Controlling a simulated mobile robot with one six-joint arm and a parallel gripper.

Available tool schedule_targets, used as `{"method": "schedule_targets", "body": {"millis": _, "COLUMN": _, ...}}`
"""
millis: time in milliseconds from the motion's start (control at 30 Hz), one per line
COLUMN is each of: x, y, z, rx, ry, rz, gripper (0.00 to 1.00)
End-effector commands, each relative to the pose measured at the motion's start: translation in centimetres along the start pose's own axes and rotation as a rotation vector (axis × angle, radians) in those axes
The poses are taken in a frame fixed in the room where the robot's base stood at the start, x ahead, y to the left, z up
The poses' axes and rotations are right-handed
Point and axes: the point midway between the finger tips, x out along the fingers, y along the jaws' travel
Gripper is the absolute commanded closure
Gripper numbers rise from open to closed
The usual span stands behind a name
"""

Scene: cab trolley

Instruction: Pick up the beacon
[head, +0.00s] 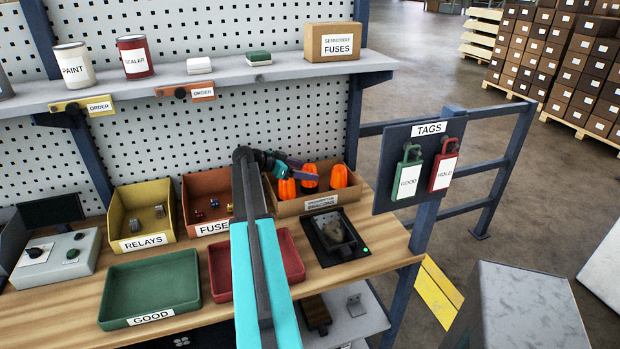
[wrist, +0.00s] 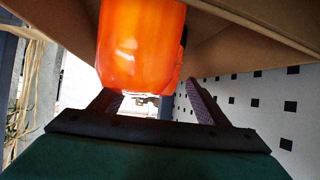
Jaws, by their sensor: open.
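Three orange beacons stand in a cardboard box (head: 318,203) at the back right of the bench: a left one (head: 287,188), a middle one (head: 310,183) and a right one (head: 340,177). My gripper (head: 303,173) is at the box, over the left and middle beacons, and partly covers them. In the wrist view, one orange beacon (wrist: 140,45) fills the upper middle. My gripper (wrist: 152,90) is open there, its two fingers pointing towards the beacon's near end, one on each side. I cannot tell whether they touch it, or which beacon it is.
Relay and fuse bins (head: 143,212) stand left of the box. A green GOOD tray (head: 150,285) and a red tray (head: 290,255) lie in front. A black device (head: 333,237) with a green light is before the box. A shelf (head: 215,75) runs above.

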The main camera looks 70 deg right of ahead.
Motion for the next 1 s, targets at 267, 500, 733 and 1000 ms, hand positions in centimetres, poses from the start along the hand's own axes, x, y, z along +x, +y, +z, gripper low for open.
{"method": "schedule_targets", "body": {"millis": 267, "x": 0.08, "y": 0.02, "z": 0.01, "rx": 0.0, "ry": 0.0, "rz": 0.0, "gripper": 0.31}}
{"method": "schedule_targets", "body": {"millis": 500, "x": 0.09, "y": 0.03, "z": -0.01, "rx": 0.001, "ry": 0.0, "rz": 0.001, "gripper": 0.31}}
{"method": "schedule_targets", "body": {"millis": 733, "x": 0.2, "y": 0.05, "z": -0.08, "rx": 0.001, "ry": 0.0, "rz": 0.002, "gripper": 0.67}}
{"method": "schedule_targets", "body": {"millis": 1000, "x": 0.16, "y": 0.04, "z": -0.13, "rx": 0.001, "ry": 0.001, "rz": 0.002, "gripper": 0.82}}
